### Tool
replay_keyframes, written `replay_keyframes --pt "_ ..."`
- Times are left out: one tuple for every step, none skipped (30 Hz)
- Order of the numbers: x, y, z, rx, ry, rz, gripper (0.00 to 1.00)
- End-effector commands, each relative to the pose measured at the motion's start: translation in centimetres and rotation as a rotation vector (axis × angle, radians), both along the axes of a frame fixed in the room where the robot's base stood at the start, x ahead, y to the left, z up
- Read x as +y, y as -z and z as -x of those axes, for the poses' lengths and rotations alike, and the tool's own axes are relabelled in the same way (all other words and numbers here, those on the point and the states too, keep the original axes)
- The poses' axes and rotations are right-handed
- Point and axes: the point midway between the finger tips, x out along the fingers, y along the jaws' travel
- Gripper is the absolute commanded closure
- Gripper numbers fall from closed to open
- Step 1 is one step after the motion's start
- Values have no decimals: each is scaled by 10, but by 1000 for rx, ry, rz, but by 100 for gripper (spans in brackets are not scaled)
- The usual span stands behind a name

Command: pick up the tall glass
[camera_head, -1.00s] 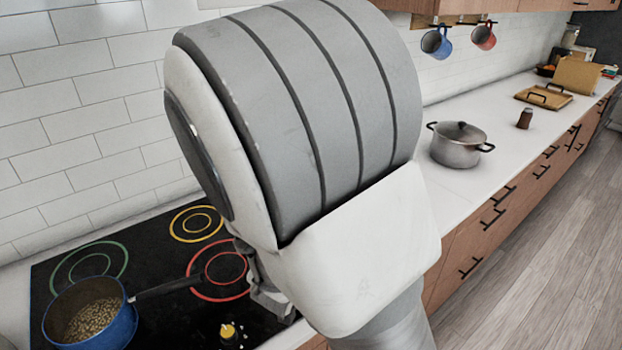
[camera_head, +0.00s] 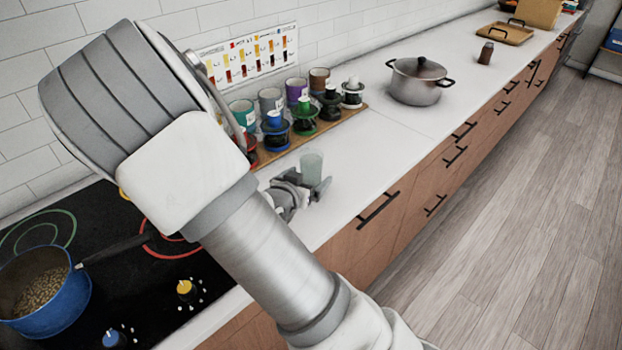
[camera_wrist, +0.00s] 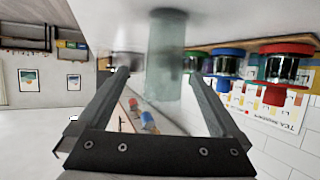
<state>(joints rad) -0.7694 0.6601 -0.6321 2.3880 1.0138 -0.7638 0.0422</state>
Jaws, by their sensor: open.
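The tall glass (camera_head: 311,166) is pale green and see-through. It stands upright on the white counter, right of the cooktop, in the head view. My gripper (camera_head: 305,184) is open beside its lower part, with one finger on each side or just short of it. Whether a finger touches the glass I cannot tell. My arm hides part of the cooktop in the head view.
Several jars and canisters (camera_head: 271,103) stand on a wooden board (camera_head: 327,127) behind the glass, near the wall. A lidded pot (camera_head: 415,90) stands farther right. A blue pan (camera_head: 57,308) sits on the cooktop (camera_head: 110,259) at left. The counter between glass and pot is clear.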

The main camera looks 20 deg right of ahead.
Motion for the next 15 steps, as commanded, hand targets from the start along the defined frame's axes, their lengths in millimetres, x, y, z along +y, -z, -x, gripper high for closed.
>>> replay_keyframes --pt "-5 4 -5 0 1 2 0" --pt "-7 5 -7 0 1 2 0" --pt "-9 6 -9 0 1 0 0" --pt "-10 6 -11 1 0 1 0" --pt "-10 7 -12 0 -1 0 0" --pt "-11 7 -13 1 0 0 0" --pt "-13 8 -14 1 0 -1 0" --pt "-14 9 -16 1 1 0 0" --pt "-17 10 -19 0 1 0 0" --pt "-19 11 -23 0 1 1 0" --pt "-21 12 -27 1 0 2 0" --pt "-25 14 -32 0 1 2 0" --pt "-27 16 -36 0 1 2 0" --pt "-30 17 -39 2 1 2 0" --pt "-34 20 -43 1 1 1 0"
